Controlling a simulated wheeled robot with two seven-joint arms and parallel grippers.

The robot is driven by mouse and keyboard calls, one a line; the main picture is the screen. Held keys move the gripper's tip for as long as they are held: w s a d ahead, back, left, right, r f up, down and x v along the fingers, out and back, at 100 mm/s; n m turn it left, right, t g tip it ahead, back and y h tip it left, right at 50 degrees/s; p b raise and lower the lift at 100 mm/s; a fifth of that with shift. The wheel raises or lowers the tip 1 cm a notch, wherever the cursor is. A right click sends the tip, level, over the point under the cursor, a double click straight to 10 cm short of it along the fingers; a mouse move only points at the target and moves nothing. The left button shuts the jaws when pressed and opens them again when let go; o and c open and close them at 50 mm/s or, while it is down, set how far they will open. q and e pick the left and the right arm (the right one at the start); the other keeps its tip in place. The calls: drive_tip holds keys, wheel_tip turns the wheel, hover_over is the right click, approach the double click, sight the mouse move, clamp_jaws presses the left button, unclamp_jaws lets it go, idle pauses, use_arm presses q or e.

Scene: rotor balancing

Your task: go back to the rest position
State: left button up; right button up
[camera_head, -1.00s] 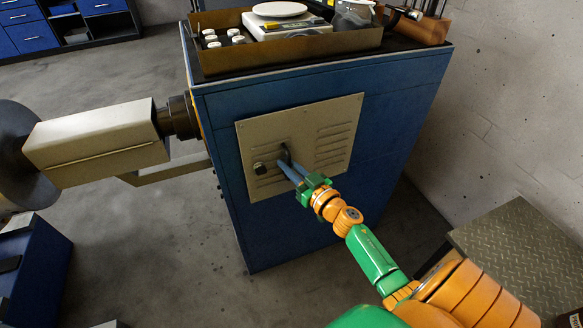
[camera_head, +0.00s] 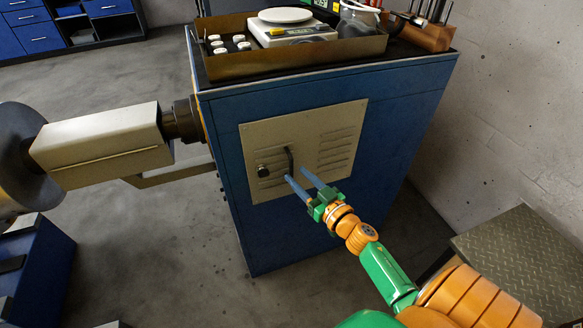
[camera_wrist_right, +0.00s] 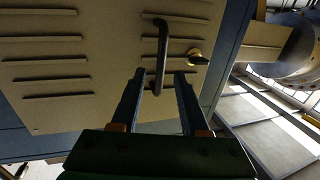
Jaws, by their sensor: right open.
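My right gripper (camera_head: 296,176) is open and empty, just in front of the beige louvred panel (camera_head: 338,125) on the blue cabinet (camera_head: 290,230). Its two blue-grey fingers point toward the panel's dark handle (camera_head: 290,160). In the right wrist view the gripper (camera_wrist_right: 158,78) shows its fingers spread, with the dark curved handle (camera_wrist_right: 161,45) beyond and between the tips. The panel lies flat against the cabinet front. A dark knob (camera_head: 262,171) sits left of the handle. My left gripper is not in view.
A brown tray (camera_head: 290,62) with a scale (camera_head: 297,33) and several white pieces lies on the cabinet top. A beige machine arm (camera_head: 100,145) juts out at left. A metal-topped stand (camera_head: 520,260) is at lower right. Floor between is clear.

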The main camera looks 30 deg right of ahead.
drive_tip(key=shift+s, duration=1.45)
